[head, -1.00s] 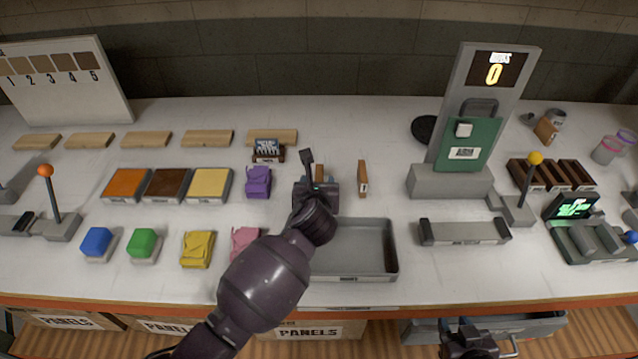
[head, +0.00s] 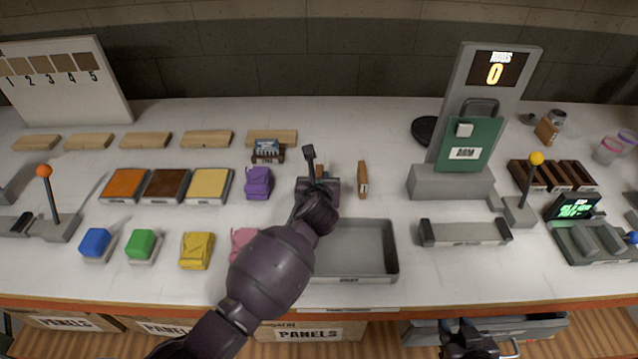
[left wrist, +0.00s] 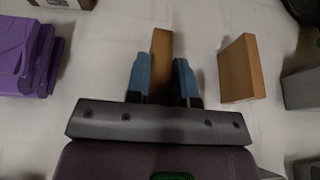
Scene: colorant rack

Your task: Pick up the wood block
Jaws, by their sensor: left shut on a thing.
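A brown wood block (left wrist: 161,52) stands between the two blue-tipped fingers of my left gripper (left wrist: 163,82) in the left wrist view, and the gripper is shut on it. In the head view my left gripper (head: 319,181) is low over the middle of the table and hides most of this block. Whether the block touches the table cannot be told. A second, similar wood block (head: 362,179) stands apart to the right; it also shows in the left wrist view (left wrist: 237,70). My right gripper (head: 468,345) is at the bottom edge, partly cut off, its fingers unclear.
A grey tray (head: 392,255) lies in front of the left gripper. A purple bundle (head: 258,183) lies to the left, and a small dark holder (head: 268,153) stands behind it. A grey stand with a green panel (head: 470,146) rises to the right. Bare table lies behind the blocks.

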